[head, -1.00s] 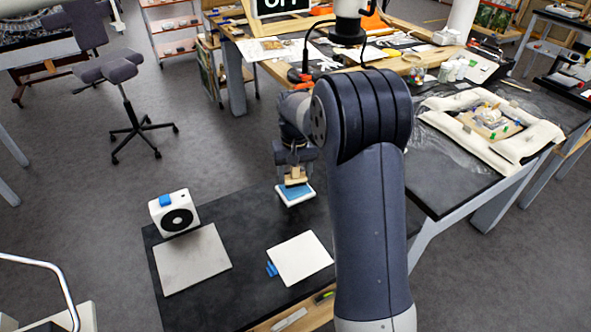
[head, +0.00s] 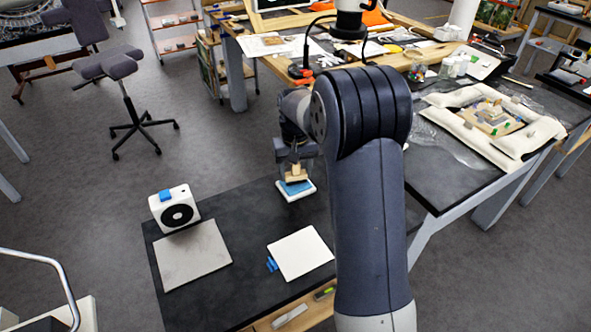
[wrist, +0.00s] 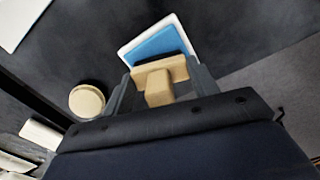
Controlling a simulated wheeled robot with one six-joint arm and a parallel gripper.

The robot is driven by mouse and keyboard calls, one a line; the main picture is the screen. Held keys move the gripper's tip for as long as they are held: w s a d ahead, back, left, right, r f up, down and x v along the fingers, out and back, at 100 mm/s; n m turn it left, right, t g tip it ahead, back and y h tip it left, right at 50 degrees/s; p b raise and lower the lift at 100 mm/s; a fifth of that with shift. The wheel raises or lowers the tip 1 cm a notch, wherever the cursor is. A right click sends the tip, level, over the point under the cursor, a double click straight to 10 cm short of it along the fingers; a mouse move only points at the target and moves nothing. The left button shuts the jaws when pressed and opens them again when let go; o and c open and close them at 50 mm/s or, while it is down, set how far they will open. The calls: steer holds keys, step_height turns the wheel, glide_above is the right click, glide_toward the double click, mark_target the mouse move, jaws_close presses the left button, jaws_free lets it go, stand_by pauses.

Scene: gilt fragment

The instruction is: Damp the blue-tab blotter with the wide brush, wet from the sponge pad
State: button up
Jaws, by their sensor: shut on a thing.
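My gripper (head: 295,160) is shut on the wooden handle of the wide brush (head: 296,175), which also shows between the fingers in the wrist view (wrist: 160,75). The brush is over the blue sponge pad in its white tray (head: 305,192); the pad shows beyond the brush in the wrist view (wrist: 160,46). I cannot tell whether the bristles touch the pad. The white blotter with blue tabs (head: 303,258) lies flat on the dark table, nearer than the pad. Its corner seems to show at upper left in the wrist view (wrist: 14,20).
A grey square plate (head: 195,262) lies left of the blotter. A white box with a black disc (head: 175,209) stands behind it. A round tan object (wrist: 87,101) is left of my gripper in the wrist view. Bare dark table (head: 240,220) separates the plate and pad.

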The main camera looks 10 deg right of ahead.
steer(key=shift+f, duration=0.5)
stand_by(1.2)
steer(key=shift+r+p, duration=2.7)
steer(key=shift+r, duration=0.9)
steer(key=shift+f, duration=0.1)
